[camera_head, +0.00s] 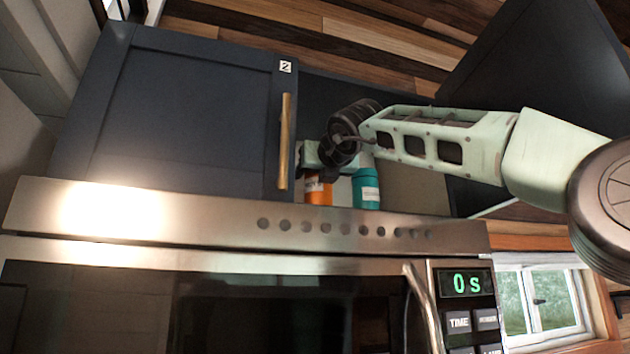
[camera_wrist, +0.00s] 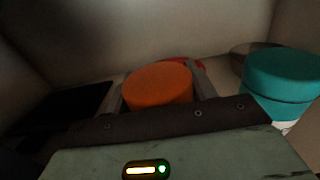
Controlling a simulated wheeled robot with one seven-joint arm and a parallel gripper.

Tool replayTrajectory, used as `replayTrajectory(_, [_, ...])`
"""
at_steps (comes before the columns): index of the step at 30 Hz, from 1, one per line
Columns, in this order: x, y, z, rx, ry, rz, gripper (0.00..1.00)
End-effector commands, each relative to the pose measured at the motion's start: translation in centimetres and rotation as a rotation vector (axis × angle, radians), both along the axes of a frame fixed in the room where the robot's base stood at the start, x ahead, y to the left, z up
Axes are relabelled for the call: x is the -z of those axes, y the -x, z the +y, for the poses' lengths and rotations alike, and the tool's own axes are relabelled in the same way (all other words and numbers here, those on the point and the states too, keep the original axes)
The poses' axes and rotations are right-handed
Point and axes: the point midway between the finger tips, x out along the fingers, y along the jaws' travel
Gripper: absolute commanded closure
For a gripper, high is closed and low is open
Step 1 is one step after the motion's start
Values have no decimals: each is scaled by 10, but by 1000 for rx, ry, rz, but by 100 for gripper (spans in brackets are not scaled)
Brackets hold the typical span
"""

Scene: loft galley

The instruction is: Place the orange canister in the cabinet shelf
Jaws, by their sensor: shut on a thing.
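The orange canister (camera_head: 318,190) is inside the open cabinet (camera_head: 408,190), just behind the top edge of the microwave in the head view. Its round orange lid (camera_wrist: 158,86) shows in the wrist view between the two fingers. My gripper (camera_head: 312,172) reaches into the cabinet and is shut on the orange canister. The canister looks upright. Its base is hidden by the microwave's edge, so I cannot tell whether it touches the shelf.
A teal canister (camera_head: 366,188) stands close to the right of the orange one. A dark round dish (camera_wrist: 252,54) and a red thing (camera_wrist: 184,61) lie farther back. The left cabinet door (camera_head: 190,110) with its brass handle (camera_head: 285,140) is beside my gripper. The right door (camera_head: 540,90) is open.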

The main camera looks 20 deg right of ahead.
Motion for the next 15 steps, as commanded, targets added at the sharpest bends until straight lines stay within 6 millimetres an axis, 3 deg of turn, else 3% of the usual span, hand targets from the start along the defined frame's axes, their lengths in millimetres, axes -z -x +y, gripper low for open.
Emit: replayTrajectory(15, [8, -3, 0, -1, -1, -2, 73])
